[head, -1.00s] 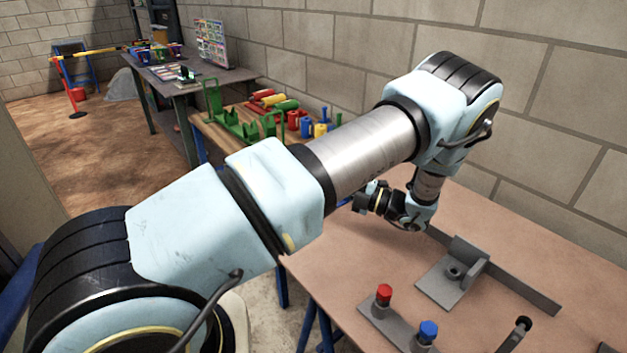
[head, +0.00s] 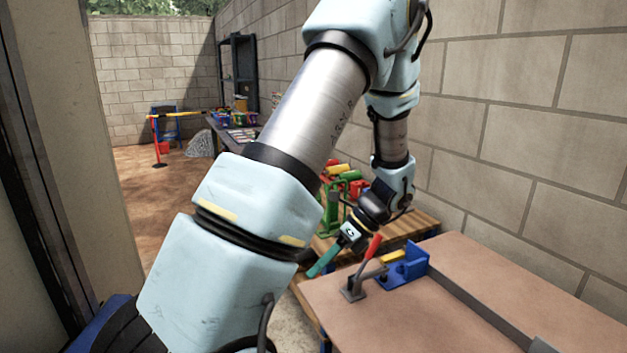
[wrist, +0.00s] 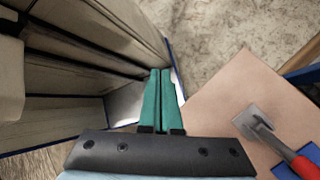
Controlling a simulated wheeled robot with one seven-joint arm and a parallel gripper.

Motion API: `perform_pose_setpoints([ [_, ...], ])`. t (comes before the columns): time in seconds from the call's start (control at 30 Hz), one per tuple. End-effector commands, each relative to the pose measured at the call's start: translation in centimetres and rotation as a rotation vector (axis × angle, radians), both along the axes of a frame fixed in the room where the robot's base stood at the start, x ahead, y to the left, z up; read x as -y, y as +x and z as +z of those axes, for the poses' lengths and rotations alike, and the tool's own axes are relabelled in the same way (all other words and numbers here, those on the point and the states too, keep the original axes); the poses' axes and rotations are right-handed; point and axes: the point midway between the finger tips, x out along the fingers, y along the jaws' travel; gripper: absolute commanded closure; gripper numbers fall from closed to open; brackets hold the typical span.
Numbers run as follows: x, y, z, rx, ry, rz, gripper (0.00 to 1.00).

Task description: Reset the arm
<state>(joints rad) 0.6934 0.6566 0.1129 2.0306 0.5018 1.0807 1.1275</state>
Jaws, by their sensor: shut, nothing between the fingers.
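My gripper (head: 322,264) shows in the head view beyond my forearm, its teal fingers pointing down and to the left. It is off the left edge of the brown table (head: 440,318), apart from it. In the wrist view my gripper (wrist: 161,73) has its two teal fingers side by side and shut, with nothing between them. My arm reaches up and across the middle of the head view and hides part of the scene behind it.
A wooden bench (head: 425,222) with coloured parts is behind. A block wall (head: 540,120) is on the right. Bare floor (wrist: 225,40) shows in the wrist view.

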Motion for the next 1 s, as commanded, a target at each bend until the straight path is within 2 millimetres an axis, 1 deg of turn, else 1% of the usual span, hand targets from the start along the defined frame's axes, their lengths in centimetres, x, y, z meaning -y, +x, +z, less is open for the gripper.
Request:
perform_pose_setpoints([
  [0.03,-1.3,-0.8,0.8,0.089,-0.073,0.161,1.0],
  [0.07,-1.9,-1.2,1.1,0.144,-0.113,0.26,1.0],
  [0.1,-2.5,-1.8,1.6,0.215,-0.16,0.394,1.0],
  [0.17,-3.4,-2.6,2.3,0.322,-0.227,0.599,1.0],
  [0.3,-5.2,-4.1,4.1,0.56,-0.349,1.093,1.0],
  [0.4,-6.4,-4.9,5.3,0.7,-0.408,1.412,1.0],
  [0.5,-7.3,-5.3,6.2,0.803,-0.444,1.656,1.0],
  [0.6,-7.9,-5.6,6.7,0.864,-0.464,1.811,1.0],
  [0.7,-8.2,-5.7,6.9,0.891,-0.473,1.882,1.0],
  [1.0,-8.2,-5.7,6.9,0.895,-0.473,1.892,1.0],
])
